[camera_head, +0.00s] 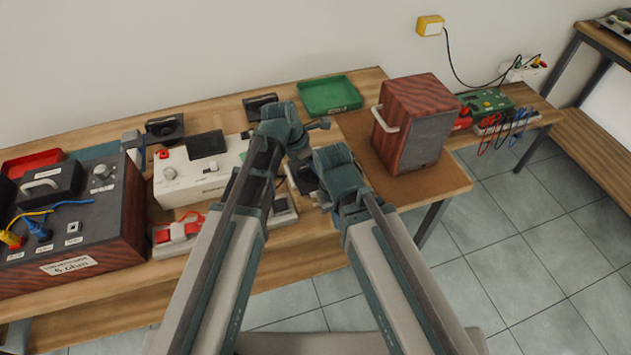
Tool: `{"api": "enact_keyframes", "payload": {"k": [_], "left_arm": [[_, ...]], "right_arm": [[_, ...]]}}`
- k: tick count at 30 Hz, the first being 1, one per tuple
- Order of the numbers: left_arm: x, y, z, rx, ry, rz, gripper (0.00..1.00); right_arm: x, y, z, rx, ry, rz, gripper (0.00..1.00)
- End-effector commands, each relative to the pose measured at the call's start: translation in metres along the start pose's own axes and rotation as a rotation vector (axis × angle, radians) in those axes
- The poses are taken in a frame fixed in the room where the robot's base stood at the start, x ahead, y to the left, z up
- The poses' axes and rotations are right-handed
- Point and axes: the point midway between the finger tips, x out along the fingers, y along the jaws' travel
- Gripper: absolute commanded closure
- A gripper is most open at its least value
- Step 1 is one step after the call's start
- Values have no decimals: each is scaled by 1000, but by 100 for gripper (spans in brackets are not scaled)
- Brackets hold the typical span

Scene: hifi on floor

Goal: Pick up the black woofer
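Two black driver-like parts lie at the back of the wooden table: one (165,129) at the left, one (257,106) nearer the middle. I cannot tell which is the woofer. My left gripper (319,124) is above the middle of the table, just right of the nearer-middle black part. My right gripper (306,178) is lower and closer, beside the white device. The arms' wrists hide much of both grippers, so their fingers cannot be made out. No held thing can be made out.
A red-brown wooden box (413,122) with a pale handle stands at the right. A green tray (330,96) lies at the back. A white device (196,176) and a large black-topped box (82,225) fill the left. Bare table (452,178) shows at the right edge.

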Motion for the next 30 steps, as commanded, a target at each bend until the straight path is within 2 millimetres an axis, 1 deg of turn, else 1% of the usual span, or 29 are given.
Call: {"api": "enact_keyframes", "payload": {"k": [4,5,6,8,12,13,14,30], "left_arm": [[-1,0,0,0,0,0,45],[-1,0,0,0,0,0,49],[-1,0,0,0,0,0,56],[-1,0,0,0,0,0,67],[-1,0,0,0,0,0,92],[-1,0,0,0,0,0,97],[-1,0,0,0,0,0,100],[-1,0,0,0,1,0,100]], "right_arm": [[-1,0,0,0,0,0,100],[-1,0,0,0,0,0,100],[-1,0,0,0,0,0,100],[-1,0,0,0,0,0,100],[-1,0,0,0,0,0,100],[-1,0,0,0,0,0,100],[-1,0,0,0,0,0,100],[-1,0,0,0,0,0,100]]}}
